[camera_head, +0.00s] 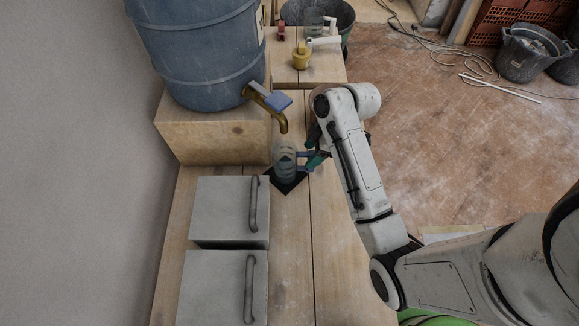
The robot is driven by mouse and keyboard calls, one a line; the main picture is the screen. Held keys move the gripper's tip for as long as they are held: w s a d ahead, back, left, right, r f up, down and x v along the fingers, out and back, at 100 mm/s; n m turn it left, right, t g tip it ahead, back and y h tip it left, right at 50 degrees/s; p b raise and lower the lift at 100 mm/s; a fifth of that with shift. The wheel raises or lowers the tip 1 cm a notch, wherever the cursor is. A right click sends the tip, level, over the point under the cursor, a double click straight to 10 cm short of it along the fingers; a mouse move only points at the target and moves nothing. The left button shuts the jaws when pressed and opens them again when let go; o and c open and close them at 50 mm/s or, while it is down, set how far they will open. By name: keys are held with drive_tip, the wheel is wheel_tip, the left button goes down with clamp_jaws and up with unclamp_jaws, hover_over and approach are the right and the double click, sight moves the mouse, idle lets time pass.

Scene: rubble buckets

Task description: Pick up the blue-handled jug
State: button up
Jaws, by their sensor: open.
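A clear, ridged jug (285,163) with a blue handle (305,154) stands on a dark square mat (287,185) on the wooden bench. It is below the brass tap (279,119) of the big blue barrel (199,52). The handle points right, toward my arm. My gripper (314,152) is at the handle from the right, with its green-tipped fingers open. The fingers and handle overlap in the picture, so I cannot tell whether they touch.
Two grey boxes with handles (230,212) (224,288) stand on the bench in front of the jug. Black buckets (523,54) and cables lie on the floor at right.

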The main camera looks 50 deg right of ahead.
drive_tip(key=shift+s+x, duration=0.2)
drive_tip(key=shift+x, duration=0.9)
drive_tip(key=shift+s+x, duration=0.2)
drive_tip(key=shift+x, duration=0.95)
drive_tip(key=shift+f, duration=0.1)
drive_tip(key=shift+d, duration=0.1)
clamp_jaws()
